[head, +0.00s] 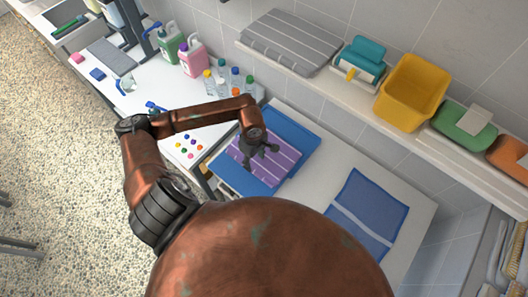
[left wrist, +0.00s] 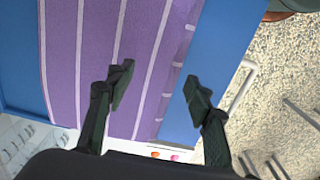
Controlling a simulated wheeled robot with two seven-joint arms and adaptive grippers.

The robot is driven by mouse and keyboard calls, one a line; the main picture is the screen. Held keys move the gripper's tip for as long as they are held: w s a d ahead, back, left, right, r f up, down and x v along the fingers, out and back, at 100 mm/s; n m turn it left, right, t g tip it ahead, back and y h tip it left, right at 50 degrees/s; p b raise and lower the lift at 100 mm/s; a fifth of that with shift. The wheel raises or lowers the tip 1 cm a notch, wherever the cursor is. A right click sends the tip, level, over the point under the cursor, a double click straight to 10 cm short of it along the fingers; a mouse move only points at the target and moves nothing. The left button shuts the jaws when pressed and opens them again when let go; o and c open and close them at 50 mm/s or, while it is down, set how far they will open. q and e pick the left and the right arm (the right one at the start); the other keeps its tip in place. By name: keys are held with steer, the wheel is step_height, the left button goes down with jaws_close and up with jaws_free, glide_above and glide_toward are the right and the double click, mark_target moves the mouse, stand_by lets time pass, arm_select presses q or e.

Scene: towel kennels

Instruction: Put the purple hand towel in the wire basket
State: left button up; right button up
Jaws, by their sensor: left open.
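The purple hand towel (head: 286,163) has pale stripes and lies flat on a blue tray (head: 302,135) on the counter. It also shows large in the left wrist view (left wrist: 72,60), with blue tray surface on both sides. My left gripper (head: 262,156) is open and empty above the towel. In the left wrist view its two fingers (left wrist: 158,92) stand wide apart, one over the towel and the other over the blue strip beside it. I cannot make out the wire basket with certainty. My right gripper is not in view.
A blue cloth (head: 368,213) lies on the counter to the right. A wall shelf holds a grey striped mat (head: 290,42), a yellow bin (head: 411,92) and a green tub (head: 464,129). Bottles (head: 235,80) and jugs (head: 192,58) stand at the back left.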

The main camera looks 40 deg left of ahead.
mark_target(255, 164)
arm_select(q)
steer(key=f, duration=0.3)
steer(key=shift+w+a+f+p, duration=0.1)
steer(key=shift+w+f+p, duration=0.1)
steer(key=shift+f+p, duration=0.15)
steer(key=shift+f, duration=0.25)
steer(key=c, duration=0.7)
jaws_close()
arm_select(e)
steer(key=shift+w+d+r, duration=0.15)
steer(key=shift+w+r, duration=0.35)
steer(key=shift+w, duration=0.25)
